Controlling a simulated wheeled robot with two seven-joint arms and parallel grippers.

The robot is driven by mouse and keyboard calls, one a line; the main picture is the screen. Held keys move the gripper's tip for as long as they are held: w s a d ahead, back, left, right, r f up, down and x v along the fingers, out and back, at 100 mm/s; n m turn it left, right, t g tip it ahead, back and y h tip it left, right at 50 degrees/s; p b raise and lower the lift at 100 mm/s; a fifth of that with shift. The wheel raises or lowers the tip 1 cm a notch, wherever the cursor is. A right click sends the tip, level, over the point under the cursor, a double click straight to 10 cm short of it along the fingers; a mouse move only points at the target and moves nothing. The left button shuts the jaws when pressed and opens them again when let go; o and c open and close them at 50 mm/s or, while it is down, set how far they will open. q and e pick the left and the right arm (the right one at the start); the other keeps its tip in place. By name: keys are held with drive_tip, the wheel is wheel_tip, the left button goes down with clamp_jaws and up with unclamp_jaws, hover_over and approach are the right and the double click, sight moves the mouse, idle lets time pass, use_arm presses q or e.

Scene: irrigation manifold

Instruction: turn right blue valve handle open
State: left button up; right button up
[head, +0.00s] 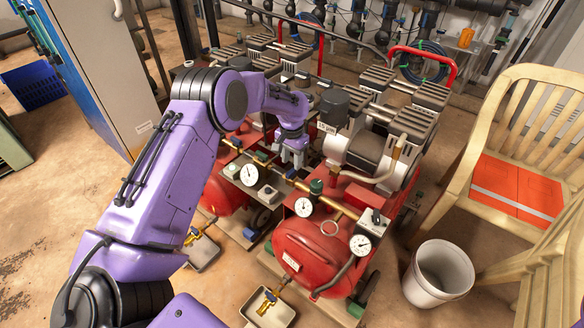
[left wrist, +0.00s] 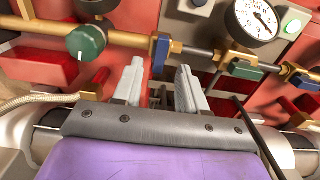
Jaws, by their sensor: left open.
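A blue valve handle (left wrist: 160,48) sits on the brass pipe (left wrist: 200,52) between the green knob (left wrist: 86,40) and the pressure gauge (left wrist: 255,20). It stands across the pipe. Another blue handle (left wrist: 299,80) is at the right edge of the left wrist view, past the gauge. My left gripper (left wrist: 160,72) is open, its fingertips just short of the first blue handle, with the handle lined up between them. I cannot tell whether they touch it. In the head view my left gripper (head: 292,157) points down at the manifold and hides part of the pipe. My right gripper is not in view.
Red tanks (head: 312,250) carry the manifold, with gauges and a hose close by. Compressor heads (head: 370,150) stand behind the gripper. A white bucket (head: 437,275) and a wooden chair (head: 530,150) are at the right. Trays (head: 268,308) lie on the floor in front.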

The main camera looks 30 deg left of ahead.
sight(292, 171)
use_arm(q)
wheel_tip(292, 171, down, 3)
drive_tip(key=shift+w+f, duration=0.1)
drive_tip(key=shift+f, duration=0.5)
clamp_jaws()
